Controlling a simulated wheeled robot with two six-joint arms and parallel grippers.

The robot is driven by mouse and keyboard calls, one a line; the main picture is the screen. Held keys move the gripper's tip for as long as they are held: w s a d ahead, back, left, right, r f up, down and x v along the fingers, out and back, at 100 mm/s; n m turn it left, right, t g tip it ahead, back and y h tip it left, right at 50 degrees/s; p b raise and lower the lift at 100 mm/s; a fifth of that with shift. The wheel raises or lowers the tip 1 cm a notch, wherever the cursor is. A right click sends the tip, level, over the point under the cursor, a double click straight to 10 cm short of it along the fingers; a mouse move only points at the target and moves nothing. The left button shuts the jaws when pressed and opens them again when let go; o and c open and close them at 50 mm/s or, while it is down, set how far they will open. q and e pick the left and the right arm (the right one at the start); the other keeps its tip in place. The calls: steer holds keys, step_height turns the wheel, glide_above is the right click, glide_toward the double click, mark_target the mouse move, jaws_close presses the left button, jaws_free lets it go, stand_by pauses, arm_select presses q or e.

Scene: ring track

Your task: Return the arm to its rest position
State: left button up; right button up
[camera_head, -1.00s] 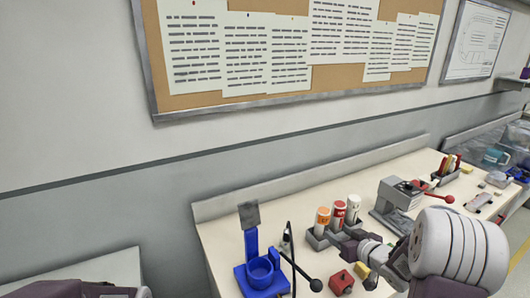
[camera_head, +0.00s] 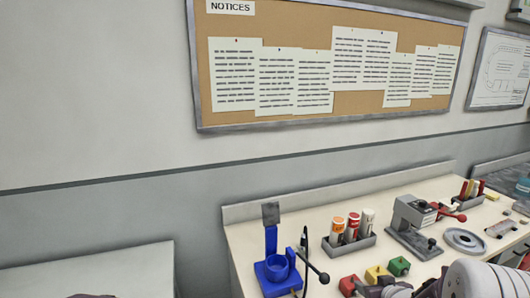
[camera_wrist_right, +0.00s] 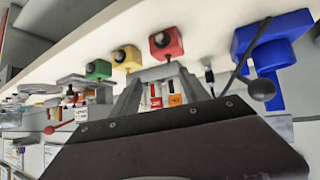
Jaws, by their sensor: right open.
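My right gripper (camera_head: 378,290) is low in the head view, at the bottom edge, with its white arm (camera_head: 485,280) coming in from the right. It is partly cut off there. In the right wrist view its two fingers (camera_wrist_right: 160,75) stand apart with nothing held between them. A red block (camera_head: 350,285), a yellow block (camera_head: 377,274) and a green block (camera_head: 399,266) sit on the bench close to it in the head view. My left gripper is not in view.
A blue stand with a cup (camera_head: 276,270) and a black ball-ended lever (camera_head: 318,272) are left of the blocks. A grey rack (camera_head: 350,246) holds several bottles behind. A grey press with a red handle (camera_head: 412,222) and a round grey dish (camera_head: 465,240) stand to the right.

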steer(key=s+a+f+g, duration=0.1)
steer(key=s+a+g, duration=0.2)
steer(key=s, duration=0.4)
steer(key=s+a+f+g+p, duration=0.1)
steer(key=s+a+g, duration=0.2)
steer(key=s+a, duration=0.2)
steer(key=s+a+f+g, duration=0.1)
steer(key=s+a+g, duration=0.2)
steer(key=s, duration=0.6)
steer(key=shift+s+a+f+m, duration=0.25)
steer(key=shift+a+f+m, duration=0.15)
steer(key=shift+a, duration=0.4)
